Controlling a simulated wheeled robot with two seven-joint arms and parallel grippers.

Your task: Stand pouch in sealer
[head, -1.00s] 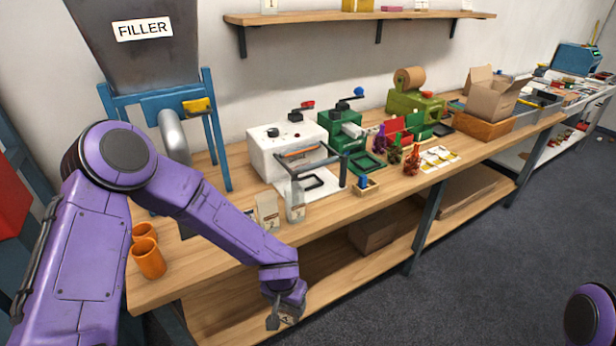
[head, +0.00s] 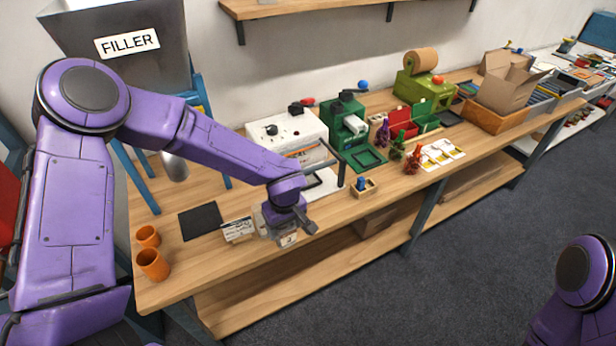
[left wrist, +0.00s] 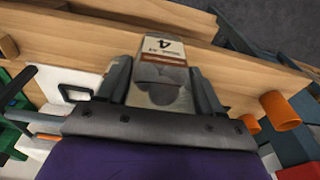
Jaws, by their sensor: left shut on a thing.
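My left gripper (head: 287,226) is shut on a pouch (head: 289,240), at the front edge of the bench. In the left wrist view the pouch (left wrist: 160,92) sits between the two fingers, with a printed label marked 4 and a clear part with brown round shapes in it. The white sealer (head: 284,132) stands behind the gripper, with a red-knobbed handle and a white base plate (head: 327,184) with a black frame. My forearm and gripper hide part of the sealer's front. My right gripper is out of view.
A printed white item (head: 238,230) is just left of the gripper, near a dark mat (head: 200,221). Two orange cups (head: 153,264) stand at the left bench end. A small wooden box (head: 364,188) and a green press (head: 346,122) are to the right.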

